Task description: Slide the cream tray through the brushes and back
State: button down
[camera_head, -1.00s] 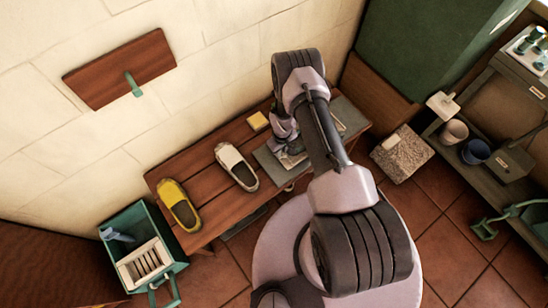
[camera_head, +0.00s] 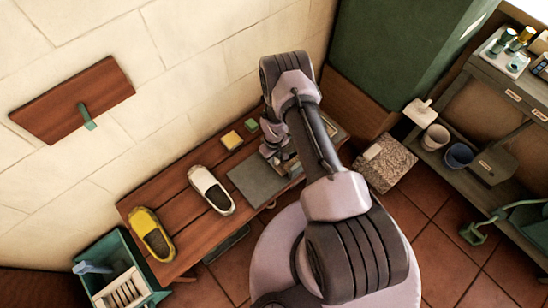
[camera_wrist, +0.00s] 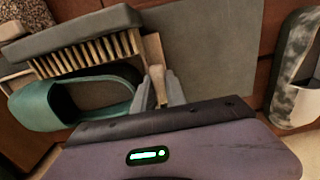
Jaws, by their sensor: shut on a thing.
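My gripper (camera_wrist: 158,90) is shut on the pale wooden handle (camera_wrist: 158,84) of the cream tray (camera_wrist: 152,52). Much of the tray is hidden by the shoe and brush. In the head view my gripper (camera_head: 275,150) is low over the right part of the bench, at the right of the bare grey plate (camera_head: 248,180); my arm hides most of the brushes there.
On the wooden bench (camera_head: 170,205) to the left stand a white shoe (camera_head: 204,180) and a yellow shoe (camera_head: 143,222). A green cabinet (camera_head: 385,60) rises at the right.

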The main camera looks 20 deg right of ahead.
jog(key=c, duration=1.8)
grip_release()
jog(key=shift+w+d, duration=0.15)
jog(key=shift+o, duration=0.8)
jog(key=shift+d, duration=0.2)
jog(key=shift+a+r, duration=0.1)
notch_tip(320, 180, up, 17)
jog(key=p, duration=0.6)
jog(key=shift+r, duration=0.15)
jog(key=shift+o, duration=1.4)
jog(key=shift+r+p, duration=0.15)
jog(key=shift+p, duration=0.55)
jog(key=f+b, duration=0.1)
jog(key=f, duration=0.5)
jog(key=f+b, duration=0.2)
jog(key=f, duration=0.4)
jog(key=f+b, duration=0.1)
jog(key=f, duration=0.4)
jog(key=shift+s+a+f, duration=0.2)
jog(key=shift+a+f, duration=0.05)
jog(key=shift+f, duration=0.15)
